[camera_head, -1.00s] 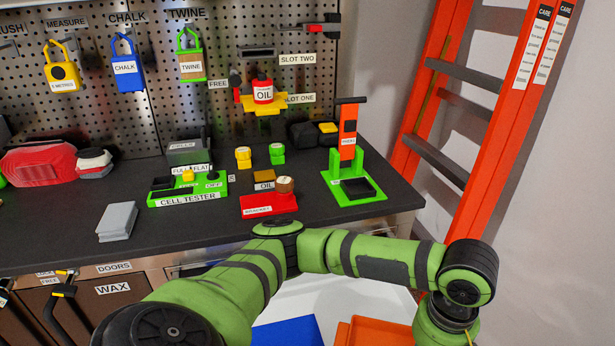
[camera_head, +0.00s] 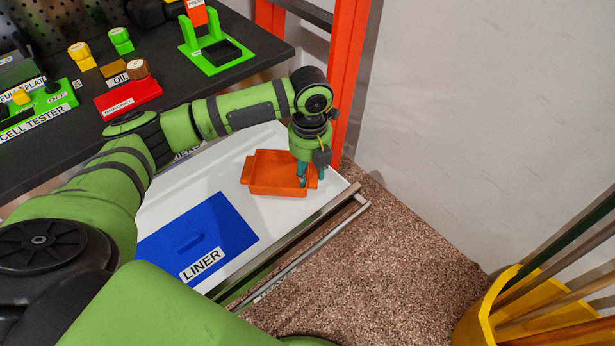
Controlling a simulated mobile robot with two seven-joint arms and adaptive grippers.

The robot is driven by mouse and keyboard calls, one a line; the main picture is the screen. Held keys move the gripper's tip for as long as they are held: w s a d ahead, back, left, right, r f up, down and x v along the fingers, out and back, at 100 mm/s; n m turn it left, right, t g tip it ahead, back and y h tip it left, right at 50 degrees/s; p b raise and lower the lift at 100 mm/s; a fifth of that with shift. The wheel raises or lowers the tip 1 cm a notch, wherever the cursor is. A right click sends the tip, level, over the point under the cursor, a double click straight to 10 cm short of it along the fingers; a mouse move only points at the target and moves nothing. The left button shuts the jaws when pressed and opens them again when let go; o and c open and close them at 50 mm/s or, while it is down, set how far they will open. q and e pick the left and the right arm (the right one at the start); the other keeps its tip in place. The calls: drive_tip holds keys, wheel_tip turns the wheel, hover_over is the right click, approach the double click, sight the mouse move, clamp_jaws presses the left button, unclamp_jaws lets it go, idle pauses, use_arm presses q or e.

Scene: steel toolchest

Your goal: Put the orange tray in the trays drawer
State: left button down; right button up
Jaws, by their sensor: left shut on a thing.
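The orange tray (camera_head: 273,172) is a shallow rectangular dish with a tab at each end. It is over the right part of an open white drawer (camera_head: 190,180); I cannot tell if it touches the drawer floor. My left gripper (camera_head: 309,180) reaches down from above and is shut on the tray's right end. The gripper hides part of that end. My right gripper is not in view.
A blue liner (camera_head: 205,232) labelled LINER lies in the drawer, left of the tray. An orange ladder (camera_head: 347,75) stands behind. A yellow bin (camera_head: 500,310) is at lower right.

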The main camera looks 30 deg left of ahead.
use_arm(q)
drive_tip(key=shift+w+a+f, duration=0.3)
drive_tip(key=shift+f, duration=1.95)
drive_tip(key=shift+f, duration=0.15)
drive_tip(key=c, duration=0.8)
unclamp_jaws()
wheel_tip(320, 180, up, 12)
drive_tip(key=shift+r, duration=0.15)
